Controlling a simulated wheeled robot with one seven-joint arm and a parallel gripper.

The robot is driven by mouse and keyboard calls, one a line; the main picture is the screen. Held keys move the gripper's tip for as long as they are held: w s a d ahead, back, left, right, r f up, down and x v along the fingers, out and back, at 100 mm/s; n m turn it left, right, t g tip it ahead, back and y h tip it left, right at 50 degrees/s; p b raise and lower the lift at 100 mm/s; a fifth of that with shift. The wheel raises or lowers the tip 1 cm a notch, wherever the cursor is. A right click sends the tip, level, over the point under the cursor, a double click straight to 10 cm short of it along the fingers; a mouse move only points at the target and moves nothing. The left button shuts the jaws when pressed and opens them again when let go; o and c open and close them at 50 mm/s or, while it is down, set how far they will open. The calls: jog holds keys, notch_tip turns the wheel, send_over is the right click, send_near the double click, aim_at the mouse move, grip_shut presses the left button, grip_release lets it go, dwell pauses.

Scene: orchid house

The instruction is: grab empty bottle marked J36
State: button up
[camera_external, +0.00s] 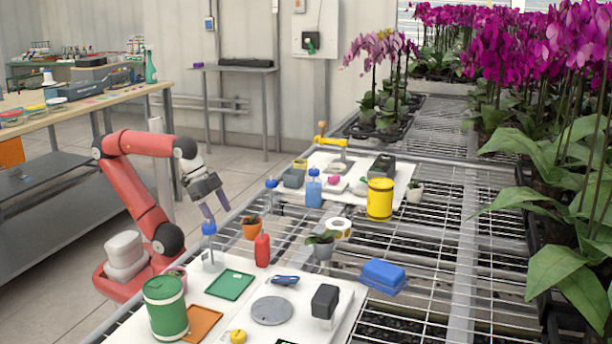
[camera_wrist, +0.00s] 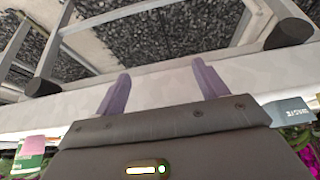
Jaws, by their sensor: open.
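A clear bottle with a blue cap (camera_external: 209,252) stands upright near the front white board's left edge; it looks empty. A second clear blue-capped bottle (camera_external: 271,194) stands farther back near the bench edge. A blue-filled bottle (camera_external: 314,192) stands on the rear white board. No J36 marking is readable on any of them. My gripper (camera_external: 214,203) is open and empty. In the external view it appears just above the nearest clear bottle's cap, tilted down. In the wrist view my gripper (camera_wrist: 160,75) has nothing between its fingers, and no bottle is recognisable there.
A red bottle (camera_external: 262,250), an orange pot (camera_external: 251,227) and a green tray (camera_external: 230,286) are close by. A green canister (camera_external: 166,308) stands in front. Open mesh lies to the right.

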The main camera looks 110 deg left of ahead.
notch_tip(320, 180, up, 21)
jog(key=w, duration=0.1)
jog(key=w+d+r+n+g+p, duration=0.25)
jog(key=w+d, duration=0.25)
jog(key=w, duration=0.3)
jog(key=n+y+p, duration=0.2)
jog(key=n+y, duration=0.1)
jog(key=n, duration=0.3)
send_over(205, 235)
jog(key=s, duration=0.1)
notch_tip(205, 235, down, 5)
jog(key=f, duration=0.3)
jog(key=shift+d, duration=0.4)
jog(key=x, duration=0.2)
jog(key=b+x, duration=0.1)
jog(key=x, duration=0.5)
jog(key=shift+s+f+b, duration=0.1)
jog(key=shift+s+b, duration=0.25)
jog(key=shift+b, duration=0.05)
